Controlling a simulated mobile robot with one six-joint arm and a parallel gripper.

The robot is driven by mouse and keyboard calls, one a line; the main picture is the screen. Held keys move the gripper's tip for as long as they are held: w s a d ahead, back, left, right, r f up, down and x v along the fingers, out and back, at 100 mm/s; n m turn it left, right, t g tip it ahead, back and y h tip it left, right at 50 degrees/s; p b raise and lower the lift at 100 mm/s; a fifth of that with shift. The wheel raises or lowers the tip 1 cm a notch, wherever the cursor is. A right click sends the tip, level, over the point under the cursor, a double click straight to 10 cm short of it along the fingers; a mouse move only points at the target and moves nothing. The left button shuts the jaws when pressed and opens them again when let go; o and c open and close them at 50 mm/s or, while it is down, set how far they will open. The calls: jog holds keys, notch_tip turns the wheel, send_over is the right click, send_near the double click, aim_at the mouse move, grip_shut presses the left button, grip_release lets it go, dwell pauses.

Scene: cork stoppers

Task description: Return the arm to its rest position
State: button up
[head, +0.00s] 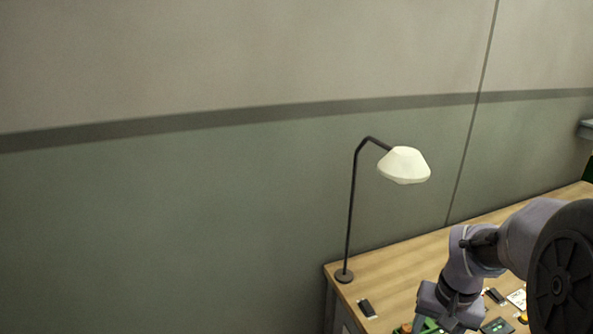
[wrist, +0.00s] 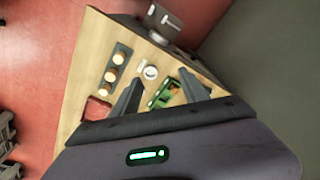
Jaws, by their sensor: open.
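My gripper shows in the wrist view (wrist: 160,76), with its two dark fingers spread apart and nothing between them; they point over the wooden table (wrist: 85,65). In the head view my arm reaches over the table at lower right, and my gripper's tips are partly cut off by the bottom edge. In the wrist view a dark strip holds several cork-coloured stoppers (wrist: 118,59), to the left of the fingers. A green crate (wrist: 154,102) with something orange-brown in it lies between and beyond the fingers, partly hidden by the right finger.
A desk lamp (head: 404,166) with a thin dark pole stands at the table's back left corner. A small dark block (head: 366,308) lies near its base. A white round item (wrist: 150,73) and a red item (wrist: 97,108) lie on the table. The wall runs behind.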

jog(key=s+a+r+t+y+b, duration=0.2)
jog(key=s+a+t+b, duration=0.2)
jog(key=s+a+b, duration=0.5)
jog(key=s+a, duration=0.5)
jog(key=a, duration=0.5)
jog(key=shift+n+t+b, duration=0.3)
jog(key=shift+n, duration=0.1)
